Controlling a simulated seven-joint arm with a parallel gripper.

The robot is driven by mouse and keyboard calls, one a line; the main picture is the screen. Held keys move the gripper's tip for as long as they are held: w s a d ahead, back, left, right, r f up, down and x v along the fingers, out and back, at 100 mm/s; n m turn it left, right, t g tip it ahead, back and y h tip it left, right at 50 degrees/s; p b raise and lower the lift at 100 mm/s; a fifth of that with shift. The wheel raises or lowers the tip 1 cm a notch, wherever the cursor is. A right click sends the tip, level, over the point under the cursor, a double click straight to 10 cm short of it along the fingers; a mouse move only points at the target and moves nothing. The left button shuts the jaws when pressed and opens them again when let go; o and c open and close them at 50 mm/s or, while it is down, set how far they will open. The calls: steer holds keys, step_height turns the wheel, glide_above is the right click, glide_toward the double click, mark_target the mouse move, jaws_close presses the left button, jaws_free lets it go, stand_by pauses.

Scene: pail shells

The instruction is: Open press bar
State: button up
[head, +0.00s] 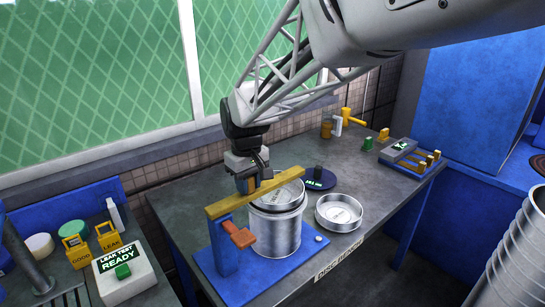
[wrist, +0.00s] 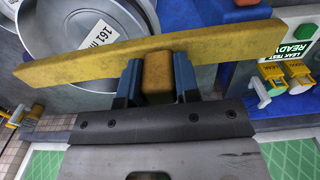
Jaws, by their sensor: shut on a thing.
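The press bar (head: 225,207) is a long yellow bar reaching from a blue post (head: 223,247) across the back part of a silver pail (head: 276,235). It looks about level. My gripper (head: 246,184) is above the bar in the head view. In the wrist view, my gripper (wrist: 157,80) has its two fingers closed on a yellow block-shaped handle (wrist: 157,72) at the bar (wrist: 85,62). A round grey lid (wrist: 62,42) with a label partly reading 161 shows beyond the bar. The exact contact between bar and pail is hidden.
An orange block (head: 238,233) sticks out from the post. A loose round lid (head: 339,211) lies right of the pail, and a dark round pad (head: 319,179) lies behind. A leak-test box (head: 123,272) stands at left.

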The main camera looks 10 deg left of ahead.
jaws_close()
steer(key=shift+a, duration=0.1)
steer(key=w+a+n, duration=0.2)
steer(key=a+n, duration=0.6)
steer(key=n, duration=0.4)
steer(key=shift+w+a, duration=0.15)
steer(key=shift+a, duration=0.15)
stand_by(0.3)
steer(key=o, duration=0.9)
jaws_free()
